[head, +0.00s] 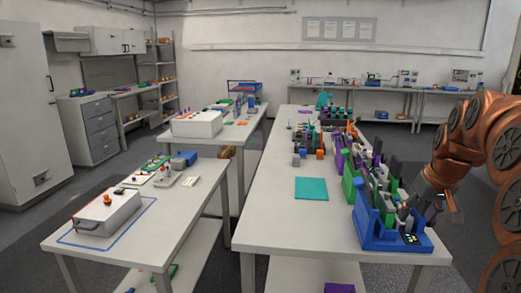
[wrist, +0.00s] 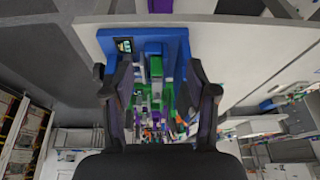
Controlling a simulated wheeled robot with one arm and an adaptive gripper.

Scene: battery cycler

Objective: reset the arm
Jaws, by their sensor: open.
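My gripper (head: 424,204) is at the right in the head view, at the end of my copper-coloured arm, beside the near end of the long table. In the wrist view my gripper (wrist: 162,92) has its two dark fingers wide apart, with nothing between them. Beyond the fingers is a blue battery cycler rack (wrist: 175,40) with a small display. The same blue rack (head: 370,238) stands on the near right corner of the table in the head view. My arm and gripper hide part of its right side.
The long white table (head: 270,222) carries a row of green, purple and blue racks along its right side. A teal mat (head: 311,188) lies flat left of them. Another table (head: 175,225) at the left holds a white box (head: 108,214). A floor gap separates the tables.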

